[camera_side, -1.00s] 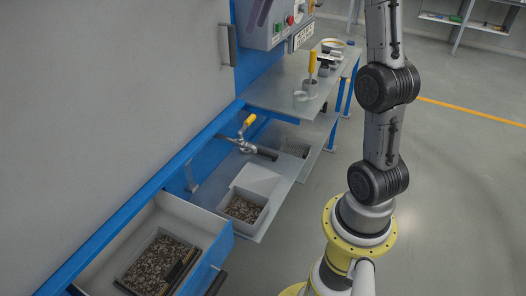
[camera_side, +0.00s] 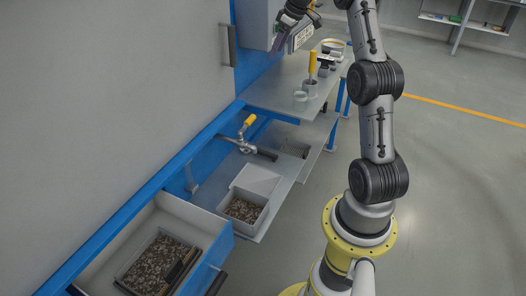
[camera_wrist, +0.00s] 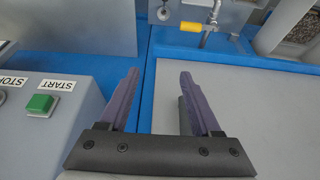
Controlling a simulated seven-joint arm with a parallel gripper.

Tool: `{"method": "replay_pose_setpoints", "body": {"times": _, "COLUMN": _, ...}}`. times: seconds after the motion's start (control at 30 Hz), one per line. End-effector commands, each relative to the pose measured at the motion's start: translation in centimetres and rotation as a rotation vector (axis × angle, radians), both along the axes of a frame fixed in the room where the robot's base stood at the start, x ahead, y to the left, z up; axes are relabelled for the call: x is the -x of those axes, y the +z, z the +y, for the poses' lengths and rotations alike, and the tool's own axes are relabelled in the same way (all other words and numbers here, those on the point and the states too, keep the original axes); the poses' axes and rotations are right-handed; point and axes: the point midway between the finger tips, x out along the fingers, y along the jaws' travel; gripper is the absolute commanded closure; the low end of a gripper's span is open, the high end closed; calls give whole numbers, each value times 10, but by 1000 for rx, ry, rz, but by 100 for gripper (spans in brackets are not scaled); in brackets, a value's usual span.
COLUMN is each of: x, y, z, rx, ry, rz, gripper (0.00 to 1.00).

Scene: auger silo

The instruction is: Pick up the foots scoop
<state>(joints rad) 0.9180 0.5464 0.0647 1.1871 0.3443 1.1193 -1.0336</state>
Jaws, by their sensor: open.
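A yellow-handled tool (camera_side: 312,63), which looks like the foots scoop, stands upright in a small grey holder (camera_side: 310,88) on the upper bench in the side view. Its lower end is hidden in the holder. My gripper (camera_side: 275,46) is in front of the control box, left of and above the tool in the picture. In the wrist view my gripper (camera_wrist: 158,75) shows two purple fingers spread apart with nothing between them. I do not see the tool in the wrist view.
The control box (camera_wrist: 60,105) with a green START button is close to my gripper. A yellow-handled valve (camera_side: 247,122), a bin of pellets (camera_side: 243,210) and an open drawer (camera_side: 222,248) are lower down. A pale ring (camera_side: 300,96) lies beside the holder.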

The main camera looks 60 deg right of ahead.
Motion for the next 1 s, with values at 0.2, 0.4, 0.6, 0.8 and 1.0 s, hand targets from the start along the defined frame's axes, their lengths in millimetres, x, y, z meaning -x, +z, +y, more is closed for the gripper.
{"method": "replay_pose_setpoints", "body": {"times": 0.2, "x": 1, "y": -81, "z": 2, "rx": -10, "ry": -1, "rz": 8, "gripper": 35}}
{"method": "replay_pose_setpoints", "body": {"times": 0.4, "x": 3, "y": -204, "z": 4, "rx": -17, "ry": -2, "rz": 14, "gripper": 35}}
{"method": "replay_pose_setpoints", "body": {"times": 0.6, "x": 1, "y": -302, "z": 2, "rx": -7, "ry": -2, "rz": 7, "gripper": 35}}
{"method": "replay_pose_setpoints", "body": {"times": 0.8, "x": 0, "y": -338, "z": 1, "rx": -2, "ry": 0, "rz": 3, "gripper": 35}}
{"method": "replay_pose_setpoints", "body": {"times": 1.0, "x": -10, "y": -366, "z": 2, "rx": -4, "ry": 2, "rz": 3, "gripper": 35}}
